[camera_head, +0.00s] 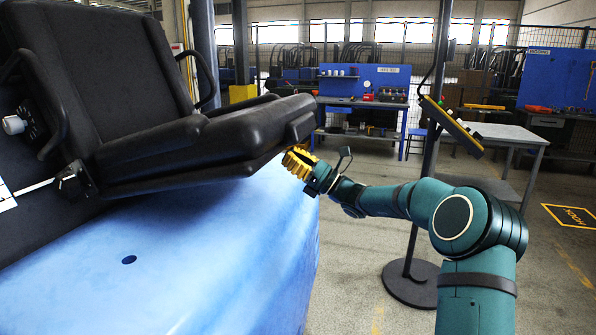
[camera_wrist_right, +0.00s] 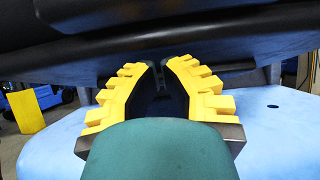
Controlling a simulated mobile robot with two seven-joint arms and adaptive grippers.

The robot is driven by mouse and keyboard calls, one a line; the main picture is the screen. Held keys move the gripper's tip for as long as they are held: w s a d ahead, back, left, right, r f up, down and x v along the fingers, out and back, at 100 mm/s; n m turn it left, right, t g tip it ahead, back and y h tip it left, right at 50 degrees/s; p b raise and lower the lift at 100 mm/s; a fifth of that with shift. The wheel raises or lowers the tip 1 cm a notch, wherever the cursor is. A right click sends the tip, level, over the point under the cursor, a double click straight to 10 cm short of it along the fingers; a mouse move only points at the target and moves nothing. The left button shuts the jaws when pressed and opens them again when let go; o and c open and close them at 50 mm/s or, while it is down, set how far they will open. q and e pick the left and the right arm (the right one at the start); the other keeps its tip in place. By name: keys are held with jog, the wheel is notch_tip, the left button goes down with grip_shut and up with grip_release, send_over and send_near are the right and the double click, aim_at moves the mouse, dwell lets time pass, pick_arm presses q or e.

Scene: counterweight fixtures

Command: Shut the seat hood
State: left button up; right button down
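The seat hood is a black seat (camera_head: 190,140) with a backrest, tilted up at its front above a blue body (camera_head: 190,255). A gap shows between the seat's underside and the blue top. My right gripper (camera_head: 299,161) is at the seat's front edge, just below the front corner. In the right wrist view its yellow toothed fingers (camera_wrist_right: 159,68) stand apart, pointing under the dark seat underside (camera_wrist_right: 215,35). Nothing is clearly held between them; whether they touch the seat is unclear. My left gripper is not in view.
A black stand (camera_head: 412,275) with a tilted yellow-edged panel (camera_head: 452,125) stands right of the blue body, behind my right arm. A grey table (camera_head: 495,135) is beyond it.

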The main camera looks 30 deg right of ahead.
jog(key=shift+w+r, duration=0.1)
jog(key=shift+r, duration=0.05)
jog(key=shift+r, duration=0.1)
